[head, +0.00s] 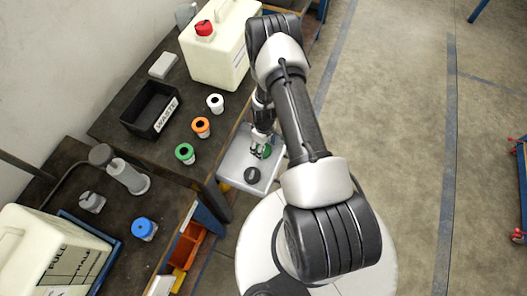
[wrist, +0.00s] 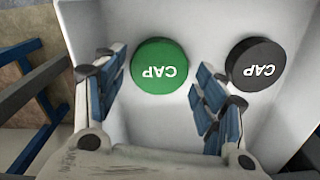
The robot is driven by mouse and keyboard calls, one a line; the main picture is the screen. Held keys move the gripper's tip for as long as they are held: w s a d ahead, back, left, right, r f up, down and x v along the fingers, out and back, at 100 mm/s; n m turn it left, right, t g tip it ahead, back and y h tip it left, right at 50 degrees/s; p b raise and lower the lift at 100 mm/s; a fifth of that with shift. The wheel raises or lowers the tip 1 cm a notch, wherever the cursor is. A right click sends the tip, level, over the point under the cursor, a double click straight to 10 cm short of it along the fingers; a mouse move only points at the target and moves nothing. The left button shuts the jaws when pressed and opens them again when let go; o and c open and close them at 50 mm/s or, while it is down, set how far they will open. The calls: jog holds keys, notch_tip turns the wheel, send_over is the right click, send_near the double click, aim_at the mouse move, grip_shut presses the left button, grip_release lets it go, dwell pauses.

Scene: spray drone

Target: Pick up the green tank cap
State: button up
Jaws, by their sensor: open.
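The green cap (wrist: 160,66), a round disc marked CAP, lies flat on the light grey tray (wrist: 210,20). In the head view the green cap (head: 266,151) shows partly beside my gripper (head: 259,150). In the wrist view my gripper (wrist: 158,90) is open, with a blue-padded finger on each side of the green cap's near part. I cannot tell how high the fingertips are above the tray. A black cap (wrist: 256,67), also marked CAP, lies to the right of the green one, beyond the right finger. The black cap (head: 252,175) is nearer the tray's front in the head view.
A dark bench (head: 130,128) stands left of the tray. It holds white (head: 215,103), orange (head: 201,127) and green (head: 185,153) topped containers, a black WASTE bin (head: 150,110) and a large canister (head: 217,50) with a red cap. Open floor (head: 405,110) lies to the right.

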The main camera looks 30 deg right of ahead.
notch_tip(320, 180, down, 2)
jog(key=shift+f, duration=0.15)
jog(key=shift+c, duration=0.5)
jog(key=c, duration=0.7)
jog(key=shift+o, duration=0.2)
